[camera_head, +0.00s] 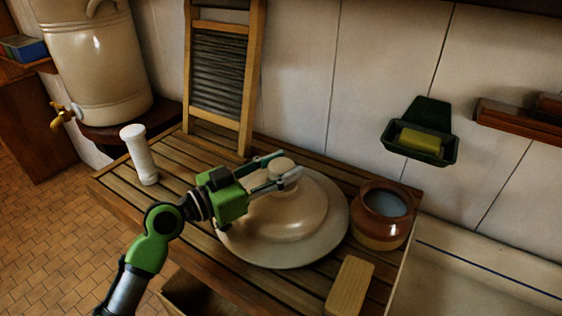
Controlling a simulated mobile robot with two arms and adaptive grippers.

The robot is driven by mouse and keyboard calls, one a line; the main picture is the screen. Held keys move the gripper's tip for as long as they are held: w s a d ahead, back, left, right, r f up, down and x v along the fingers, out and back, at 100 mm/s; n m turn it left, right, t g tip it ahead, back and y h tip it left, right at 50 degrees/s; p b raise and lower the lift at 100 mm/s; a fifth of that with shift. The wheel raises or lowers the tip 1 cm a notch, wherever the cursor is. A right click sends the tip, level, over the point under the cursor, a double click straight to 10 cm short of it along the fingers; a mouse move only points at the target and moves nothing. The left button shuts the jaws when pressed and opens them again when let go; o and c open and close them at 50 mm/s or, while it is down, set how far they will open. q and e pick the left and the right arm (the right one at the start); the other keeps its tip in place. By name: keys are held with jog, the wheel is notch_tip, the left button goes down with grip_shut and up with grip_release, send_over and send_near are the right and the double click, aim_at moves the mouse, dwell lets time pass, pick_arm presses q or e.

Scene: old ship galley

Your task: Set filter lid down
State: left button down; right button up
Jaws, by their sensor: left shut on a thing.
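The filter lid (290,212) is a cream, domed piece with a round knob on top, over the slatted wooden board in the middle of the view. A wide pale disc (290,255) spreads around and below the dome; I cannot tell whether it is the lid's own rim or a separate plate. My left gripper (280,170) reaches in from the left and is shut on the lid's knob, one finger on each side. The underside is hidden, so I cannot tell if the lid bears on what is below. My right gripper is not in view.
The slatted board (190,165) holds a white cylinder (139,155) at left, a washboard (218,75) behind, a brown pot (383,215) close right of the disc, and a wooden block (350,285) in front. A cream urn with tap (98,65) stands back left.

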pick_arm(q)
jog(key=shift+r, duration=0.3)
jog(key=shift+f, duration=0.1)
jog(key=c, duration=1.3)
grip_release()
jog(key=shift+f, duration=0.25)
jog(key=shift+s, duration=0.1)
jog(key=shift+r, duration=0.15)
jog(key=b+v, duration=0.2)
jog(key=v, duration=0.3)
jog(key=b+v, duration=0.2)
jog(key=v, duration=0.3)
jog(key=shift+s+a+f+b, duration=0.15)
jog(key=shift+a+f+b, duration=0.1)
jog(key=shift+b, duration=0.1)
jog(key=shift+s+a+r, duration=0.25)
jog(key=shift+s+a, duration=0.2)
jog(key=shift+a, duration=0.15)
